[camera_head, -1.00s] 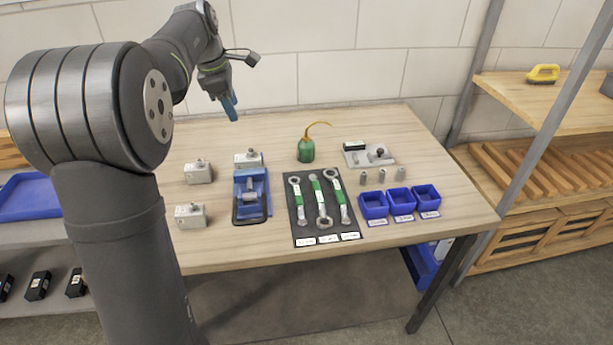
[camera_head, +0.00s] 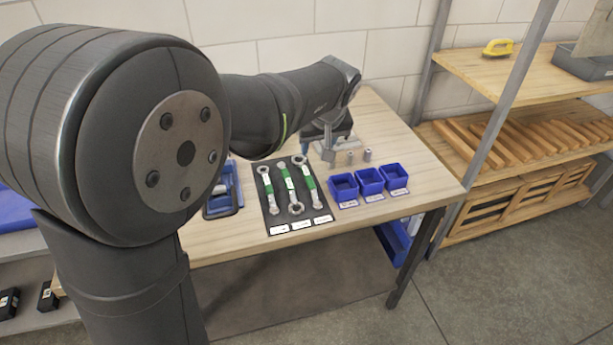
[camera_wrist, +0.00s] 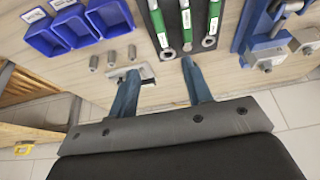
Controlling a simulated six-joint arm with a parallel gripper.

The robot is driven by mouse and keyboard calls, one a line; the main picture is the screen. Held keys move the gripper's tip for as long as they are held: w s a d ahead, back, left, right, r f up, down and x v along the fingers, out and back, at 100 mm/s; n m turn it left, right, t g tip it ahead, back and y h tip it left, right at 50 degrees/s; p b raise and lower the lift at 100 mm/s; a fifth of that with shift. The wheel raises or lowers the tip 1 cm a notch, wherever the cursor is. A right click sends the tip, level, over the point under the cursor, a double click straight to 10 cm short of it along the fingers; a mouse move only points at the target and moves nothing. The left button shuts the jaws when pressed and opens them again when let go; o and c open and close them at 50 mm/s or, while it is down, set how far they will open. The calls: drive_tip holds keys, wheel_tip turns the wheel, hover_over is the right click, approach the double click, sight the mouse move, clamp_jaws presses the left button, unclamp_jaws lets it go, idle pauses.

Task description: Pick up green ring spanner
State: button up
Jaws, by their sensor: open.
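Three spanners with green grips lie side by side on a dark mat (camera_head: 285,216) on the workbench: a left one (camera_head: 269,189), a middle one (camera_head: 289,184) and a right one (camera_head: 309,183). Which one is the ring spanner I cannot tell; their labels are too small to read. The grips also show at the top of the wrist view, as a left one (camera_wrist: 159,22), a middle one (camera_wrist: 187,12) and a right one (camera_wrist: 214,14). My gripper (camera_wrist: 160,70) is open and empty, above the bench behind the spanners, with its blue fingers apart.
Three blue bins (camera_head: 370,182) stand right of the mat, with small metal cylinders (camera_head: 351,158) behind them. A blue vise (camera_head: 224,195) is left of the mat. A metal fixture (camera_wrist: 145,72) lies near the left finger. My arm hides the bench's back left.

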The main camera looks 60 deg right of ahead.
sight(309, 177)
drive_tip(key=x, duration=1.7)
drive_tip(key=shift+w+d, duration=0.1)
clamp_jaws()
